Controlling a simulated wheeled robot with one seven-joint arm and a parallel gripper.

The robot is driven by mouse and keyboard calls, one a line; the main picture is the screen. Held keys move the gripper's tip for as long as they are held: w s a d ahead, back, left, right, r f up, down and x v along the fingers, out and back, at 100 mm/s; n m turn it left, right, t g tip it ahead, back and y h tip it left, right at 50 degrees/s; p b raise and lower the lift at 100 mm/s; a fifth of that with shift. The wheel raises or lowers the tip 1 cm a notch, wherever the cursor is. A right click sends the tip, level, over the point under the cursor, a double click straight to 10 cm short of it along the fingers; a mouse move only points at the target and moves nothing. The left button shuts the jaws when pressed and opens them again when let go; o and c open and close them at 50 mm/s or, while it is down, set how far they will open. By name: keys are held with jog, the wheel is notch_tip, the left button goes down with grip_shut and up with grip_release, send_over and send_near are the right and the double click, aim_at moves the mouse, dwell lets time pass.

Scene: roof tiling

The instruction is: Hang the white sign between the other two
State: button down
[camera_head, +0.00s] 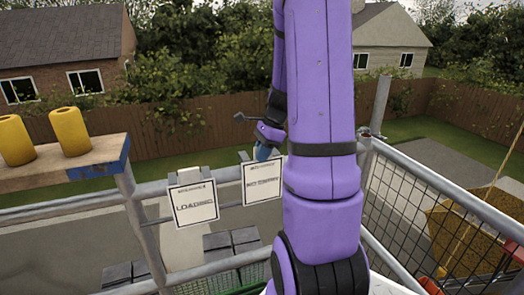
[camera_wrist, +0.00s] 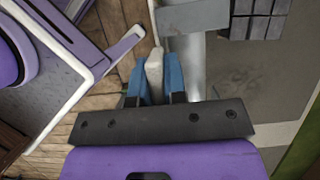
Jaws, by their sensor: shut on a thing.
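Two white signs with dark borders show at the railing in the head view. The left sign (camera_head: 193,203), lettered "LOADING", is against the top rail. The right sign (camera_head: 262,180) is a little higher, partly beside my purple arm. My gripper (camera_head: 263,151), with blue fingers, is at this sign's top edge. In the wrist view my gripper (camera_wrist: 158,85) is shut on a slim off-white piece (camera_wrist: 154,72), seen edge-on; it appears to be the right sign's upper part. No third sign is visible; my arm covers the railing further right.
A metal railing (camera_head: 85,203) runs across the front, with a mesh side panel (camera_head: 405,215) at right. A wooden plank (camera_head: 65,166) at left carries two yellow rolls (camera_head: 70,131). Dark stacked blocks (camera_head: 232,243) stand below. A yellow skip (camera_head: 470,235) is beyond the mesh.

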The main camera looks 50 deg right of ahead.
jog(key=shift+f, duration=1.3)
jog(key=c, duration=1.1)
grip_release()
jog(key=shift+r, duration=0.1)
jog(key=v, duration=1)
jog(key=shift+r, duration=0.3)
jog(key=shift+s, duration=0.15)
